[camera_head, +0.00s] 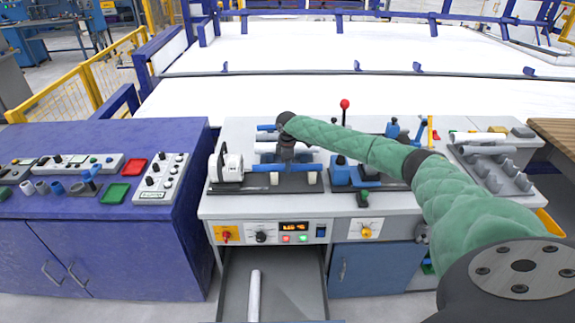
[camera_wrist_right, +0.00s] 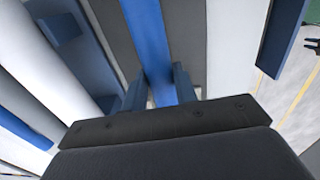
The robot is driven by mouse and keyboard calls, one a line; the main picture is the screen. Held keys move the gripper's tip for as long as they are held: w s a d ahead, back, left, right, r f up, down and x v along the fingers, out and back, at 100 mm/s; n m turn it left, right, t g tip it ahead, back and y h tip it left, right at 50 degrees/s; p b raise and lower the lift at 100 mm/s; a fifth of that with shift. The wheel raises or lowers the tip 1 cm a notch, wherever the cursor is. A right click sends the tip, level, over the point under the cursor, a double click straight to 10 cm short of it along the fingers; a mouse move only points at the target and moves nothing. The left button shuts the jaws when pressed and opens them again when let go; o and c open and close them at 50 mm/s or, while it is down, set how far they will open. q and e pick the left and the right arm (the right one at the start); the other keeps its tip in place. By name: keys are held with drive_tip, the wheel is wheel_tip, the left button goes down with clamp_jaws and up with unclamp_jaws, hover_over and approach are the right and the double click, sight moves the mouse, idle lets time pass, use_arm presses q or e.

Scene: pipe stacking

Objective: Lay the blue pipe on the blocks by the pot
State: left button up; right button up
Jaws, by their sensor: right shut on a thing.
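The blue pipe (camera_head: 265,167) lies level across the dark plate on the grey workbench, to the right of a white machine part (camera_head: 226,165). Two small pale blocks, a left one (camera_head: 274,178) and a right one (camera_head: 312,178), show just under the pipe. I cannot tell whether the pipe touches them. My right gripper (camera_head: 286,158) reaches down from above and is shut on the pipe near its middle. In the right wrist view the pipe (camera_wrist_right: 148,35) runs between the two fingers (camera_wrist_right: 160,92). I cannot make out which thing is the pot. My left gripper is not in view.
A white pipe (camera_head: 268,148) lies behind the blue one. A blue fixture (camera_head: 341,172) stands close to its right end. A red-knobbed lever (camera_head: 345,106) rises behind. A rack (camera_head: 493,170) with grey pipes is at the right. An open drawer (camera_head: 290,285) holds another white pipe (camera_head: 254,295).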

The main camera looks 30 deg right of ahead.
drive_tip(key=o, duration=1.1)
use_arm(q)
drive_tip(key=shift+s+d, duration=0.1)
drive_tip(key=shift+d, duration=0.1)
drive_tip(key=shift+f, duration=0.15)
use_arm(e)
drive_tip(key=shift+r, duration=0.1)
drive_tip(key=shift+r, duration=0.25)
wheel_tip(320, 180, up, 6)
drive_tip(key=b, duration=0.2)
drive_tip(key=shift+f+b, duration=0.25)
drive_tip(key=shift+b, duration=0.05)
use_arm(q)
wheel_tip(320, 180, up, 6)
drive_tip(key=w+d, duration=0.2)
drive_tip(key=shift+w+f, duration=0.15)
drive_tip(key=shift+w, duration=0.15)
use_arm(e)
drive_tip(key=shift+r, duration=0.8)
